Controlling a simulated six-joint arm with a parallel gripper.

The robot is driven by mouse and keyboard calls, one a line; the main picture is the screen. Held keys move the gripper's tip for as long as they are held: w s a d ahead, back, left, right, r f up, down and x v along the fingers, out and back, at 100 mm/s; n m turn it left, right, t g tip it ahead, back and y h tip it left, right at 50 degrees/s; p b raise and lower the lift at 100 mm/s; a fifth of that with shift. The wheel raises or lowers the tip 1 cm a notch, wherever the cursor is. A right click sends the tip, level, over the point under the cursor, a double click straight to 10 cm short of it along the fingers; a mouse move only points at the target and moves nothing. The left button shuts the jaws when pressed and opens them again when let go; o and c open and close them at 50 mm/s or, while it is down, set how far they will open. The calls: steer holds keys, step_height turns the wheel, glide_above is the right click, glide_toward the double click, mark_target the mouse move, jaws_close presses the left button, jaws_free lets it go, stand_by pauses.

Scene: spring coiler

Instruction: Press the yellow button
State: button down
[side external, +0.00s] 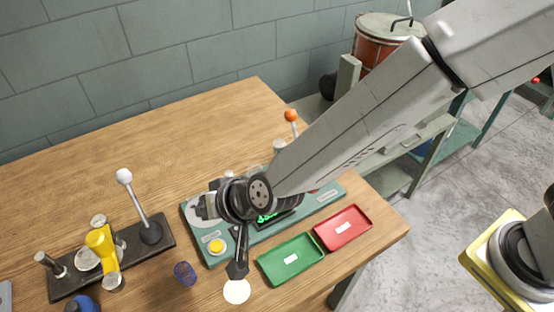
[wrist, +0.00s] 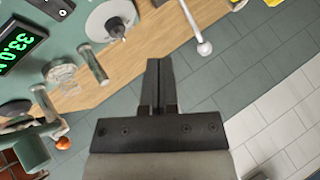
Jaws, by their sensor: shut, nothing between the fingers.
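The yellow button (side external: 216,246) is a small round cap on the front left of a teal machine panel (side external: 330,195) on the wooden table. It is not seen in the wrist view. My gripper (side external: 237,272) points down in the side view, with its dark fingertips a little right of the button and nearer the camera. The fingers look apart from the button; their height over the table is hard to tell. In the wrist view my gripper (wrist: 159,64) has its two fingers together with nothing between them. My wrist hides part of the panel and its green display (side external: 266,218).
A green tray (side external: 290,261) and a red tray (side external: 343,229) lie right of the gripper. A blue wire coil (side external: 185,273) and a white disc (side external: 237,291) are near. At left, a black base holds a white-knobbed lever (side external: 124,177) and yellow part (side external: 101,241). An orange-knobbed lever (side external: 291,116) stands behind.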

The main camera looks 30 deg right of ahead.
mark_target(219, 248)
steer(key=shift+f, duration=0.75)
steer(key=shift+f, duration=0.15)
steer(key=shift+f, duration=4.2)
steer(key=shift+f, duration=0.85)
steer(key=shift+r, duration=0.85)
steer(key=shift+r, duration=2.5)
